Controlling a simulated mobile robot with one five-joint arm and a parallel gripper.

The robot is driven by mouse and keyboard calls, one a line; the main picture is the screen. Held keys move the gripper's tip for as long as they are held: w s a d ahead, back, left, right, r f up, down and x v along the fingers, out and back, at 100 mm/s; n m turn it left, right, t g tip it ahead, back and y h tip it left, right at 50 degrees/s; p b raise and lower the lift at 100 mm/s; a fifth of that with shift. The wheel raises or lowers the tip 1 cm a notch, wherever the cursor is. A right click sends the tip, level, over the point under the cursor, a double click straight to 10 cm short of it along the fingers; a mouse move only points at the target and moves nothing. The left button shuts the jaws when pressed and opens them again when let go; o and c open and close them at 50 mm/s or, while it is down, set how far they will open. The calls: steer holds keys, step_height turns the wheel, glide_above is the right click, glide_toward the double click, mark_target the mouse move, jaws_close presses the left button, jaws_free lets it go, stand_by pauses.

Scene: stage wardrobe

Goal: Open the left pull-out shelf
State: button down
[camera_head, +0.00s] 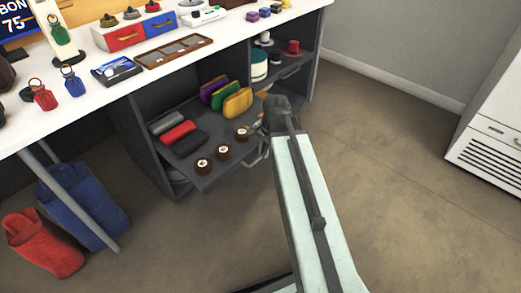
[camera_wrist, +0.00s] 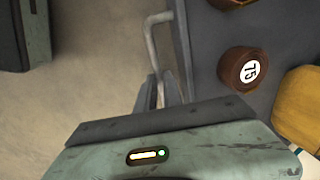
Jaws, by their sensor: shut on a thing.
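The left pull-out shelf (camera_head: 222,172) is a dark grey board that sticks out from under the white counter in the head view. Its grey bar handle (camera_head: 254,161) is on the front edge, partly hidden by my arm. In the wrist view the handle (camera_wrist: 150,40) runs along the shelf's front edge (camera_wrist: 183,50). My gripper (camera_wrist: 161,84) is shut on the handle, near one end of it.
The shelf carries brown round tins (camera_head: 203,165), coloured pouches (camera_head: 237,102) and rolled cases (camera_head: 178,134). A right compartment (camera_head: 285,70) holds spools. Red (camera_head: 43,243) and blue (camera_head: 85,200) bags stand left near a table leg. The floor in front is clear.

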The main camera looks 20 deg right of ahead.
steer(key=shift+d, duration=0.25)
steer(key=c, duration=1.5)
jaws_free()
steer(key=shift+a, duration=0.1)
steer(key=r+p, duration=0.2)
steer(key=s+r+p, duration=0.1)
steer(key=r+p, duration=0.4)
steer(key=shift+s+d+r+p, duration=0.2)
steer(key=shift+d+r+p, duration=0.15)
